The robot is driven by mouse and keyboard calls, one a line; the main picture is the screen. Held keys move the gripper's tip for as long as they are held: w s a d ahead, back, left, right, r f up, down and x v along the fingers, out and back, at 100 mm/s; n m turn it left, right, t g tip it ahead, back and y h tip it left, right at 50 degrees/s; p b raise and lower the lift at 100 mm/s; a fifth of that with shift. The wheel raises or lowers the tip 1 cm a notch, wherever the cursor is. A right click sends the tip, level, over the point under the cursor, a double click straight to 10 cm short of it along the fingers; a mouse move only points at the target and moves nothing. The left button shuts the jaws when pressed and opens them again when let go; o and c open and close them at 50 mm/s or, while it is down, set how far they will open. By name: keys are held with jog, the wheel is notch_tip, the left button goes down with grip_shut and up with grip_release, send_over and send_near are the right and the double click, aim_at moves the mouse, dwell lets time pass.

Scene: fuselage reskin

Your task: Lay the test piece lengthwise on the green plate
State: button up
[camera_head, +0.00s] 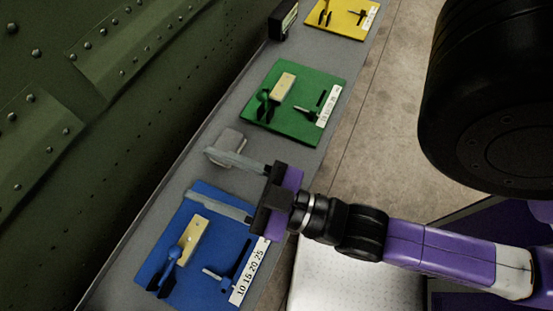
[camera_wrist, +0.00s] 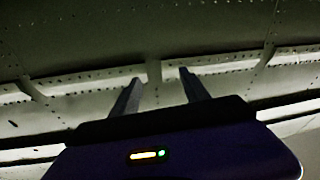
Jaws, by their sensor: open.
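The green plate (camera_head: 318,84) lies on the grey bench in the head view, above my gripper. It carries a tan block (camera_head: 284,85), a dark green-black tool and small dark parts beside a number strip. A light grey piece (camera_head: 228,137) lies on the bench between the green and blue plates, partly hidden by my upper finger; I cannot tell for sure that it is the test piece. My gripper (camera_head: 198,173) is open with nothing seen between its fingers, over the bench and the blue plate's upper edge. The wrist view shows its two fingers (camera_wrist: 158,88) apart and empty.
The blue plate (camera_head: 153,238) holds another tan block (camera_head: 190,238) and a blue-handled tool. A yellow plate (camera_head: 345,10) and a black box (camera_head: 283,20) are farther up the bench. A riveted green fuselage wall (camera_head: 110,110) runs along the left.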

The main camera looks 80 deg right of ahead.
jog(key=s+f+g, duration=0.1)
jog(key=s+f, duration=0.2)
jog(key=s+d+f+g+y, duration=0.1)
jog(key=s+f+g, duration=0.1)
jog(key=s+f, duration=0.1)
jog(key=s+f+g+y, duration=0.1)
jog(key=s+f+g, duration=0.1)
jog(key=s+f, duration=0.1)
jog(key=shift+s+d+m, duration=0.3)
jog(key=shift+s, duration=0.05)
